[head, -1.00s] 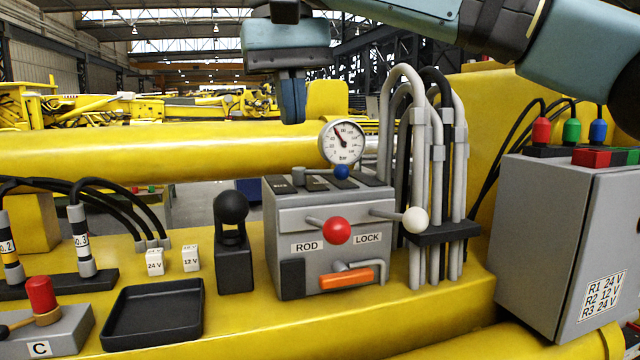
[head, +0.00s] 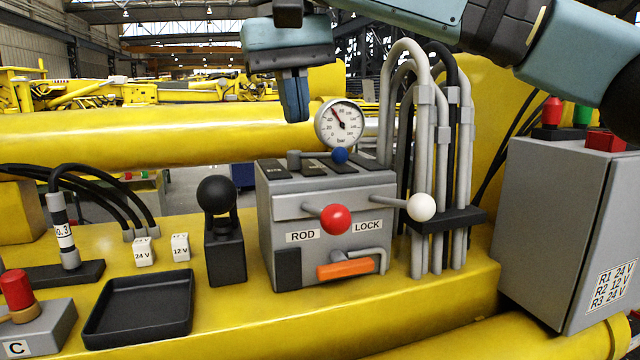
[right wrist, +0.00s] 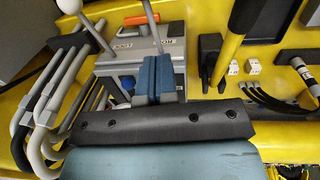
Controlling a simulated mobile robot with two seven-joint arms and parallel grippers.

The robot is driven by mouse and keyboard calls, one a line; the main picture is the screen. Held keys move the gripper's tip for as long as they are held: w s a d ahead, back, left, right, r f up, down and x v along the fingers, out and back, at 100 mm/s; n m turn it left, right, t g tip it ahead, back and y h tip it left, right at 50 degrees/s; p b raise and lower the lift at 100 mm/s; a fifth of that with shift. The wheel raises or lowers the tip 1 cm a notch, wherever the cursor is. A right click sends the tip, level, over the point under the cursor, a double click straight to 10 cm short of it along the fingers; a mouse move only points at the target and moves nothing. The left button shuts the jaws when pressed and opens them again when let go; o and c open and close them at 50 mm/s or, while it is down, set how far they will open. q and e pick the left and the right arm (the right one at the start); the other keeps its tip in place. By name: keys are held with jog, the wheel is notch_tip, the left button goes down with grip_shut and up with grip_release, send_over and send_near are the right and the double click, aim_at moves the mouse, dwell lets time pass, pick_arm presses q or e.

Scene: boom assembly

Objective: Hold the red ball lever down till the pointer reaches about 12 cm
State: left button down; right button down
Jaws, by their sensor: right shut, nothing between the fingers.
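The red ball lever (head: 335,219) sticks out from the front of a grey control box (head: 288,207) marked ROD and LOCK. A white ball lever (head: 421,207) is to its right. A round bar gauge (head: 339,123) stands above the box, its needle pointing up and left. No centimetre scale can be made out. My right gripper (head: 296,120) is shut and empty, above and left of the red ball, just left of the gauge, touching neither lever. In the right wrist view its blue fingers (right wrist: 155,78) are together in front of the box; the red ball does not show there. My left gripper is out of view.
An orange handle (head: 345,270) is low on the box. A black ball lever (head: 216,194) and black tray (head: 138,309) are to the left. Bent grey pipes (head: 418,150) and a grey cabinet (head: 560,230) are to the right. Space before the red ball looks clear.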

send_near(319, 210)
jog(key=s+f, duration=0.1)
jog(key=f, duration=0.1)
jog(key=s+f, duration=0.1)
jog(key=s+d+f+p, duration=0.1)
jog(key=f, duration=0.1)
jog(key=shift+s+d, duration=0.1)
jog(key=shift+d, duration=0.05)
